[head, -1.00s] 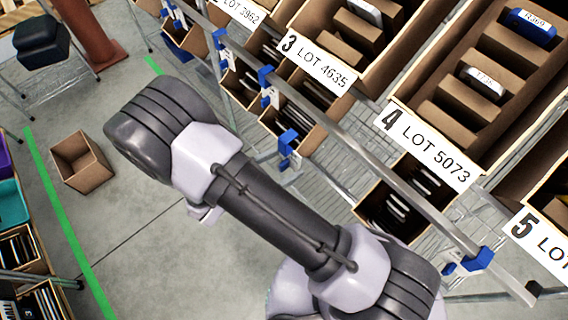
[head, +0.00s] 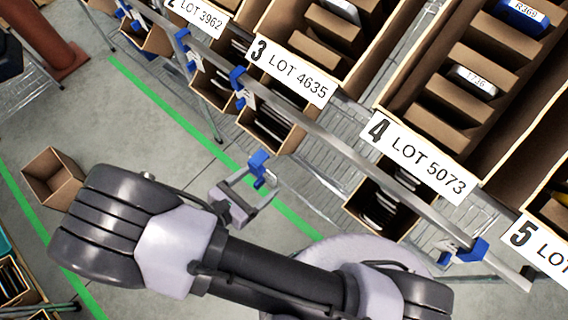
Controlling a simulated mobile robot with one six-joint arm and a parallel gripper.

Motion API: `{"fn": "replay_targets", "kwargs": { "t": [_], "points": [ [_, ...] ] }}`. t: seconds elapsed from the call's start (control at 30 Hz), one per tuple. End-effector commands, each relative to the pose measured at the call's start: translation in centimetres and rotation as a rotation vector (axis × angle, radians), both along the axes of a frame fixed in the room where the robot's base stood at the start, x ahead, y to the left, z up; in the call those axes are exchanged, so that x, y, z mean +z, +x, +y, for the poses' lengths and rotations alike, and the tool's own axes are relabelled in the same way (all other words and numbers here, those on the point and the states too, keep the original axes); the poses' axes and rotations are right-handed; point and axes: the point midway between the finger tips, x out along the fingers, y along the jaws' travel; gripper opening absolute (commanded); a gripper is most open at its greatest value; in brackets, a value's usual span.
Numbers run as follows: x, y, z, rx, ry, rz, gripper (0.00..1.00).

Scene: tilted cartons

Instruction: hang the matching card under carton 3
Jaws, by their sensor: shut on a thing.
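Carton 3 (head: 350,88) is tilted on the rack and carries a white label (head: 290,72) reading "3 LOT 4635". A rail runs diagonally in front of the labels. My gripper (head: 256,184) is shut on a blue clip-like piece (head: 259,167), held in the open below and left of the rail, apart from it. I cannot make out a card or any writing on the held piece. Another blue clip (head: 237,78) with a small white card (head: 248,100) hangs on the rail below and left of label 3.
A small bin (head: 268,135) hangs below carton 3, and another bin (head: 385,209) below carton 4's label (head: 415,157). A further blue clip (head: 474,250) sits on the rail at lower right. An open brown box (head: 52,178) stands on the floor at left.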

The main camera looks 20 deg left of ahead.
Motion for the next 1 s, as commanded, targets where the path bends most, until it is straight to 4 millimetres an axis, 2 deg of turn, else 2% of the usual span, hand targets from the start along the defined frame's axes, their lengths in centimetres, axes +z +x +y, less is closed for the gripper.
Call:
{"fn": "replay_targets", "kwargs": {
  "t": [1.0],
  "points": [
    [0.0,5.5,-2.3,0.001,0.0,0.0,0.2]
  ]
}}
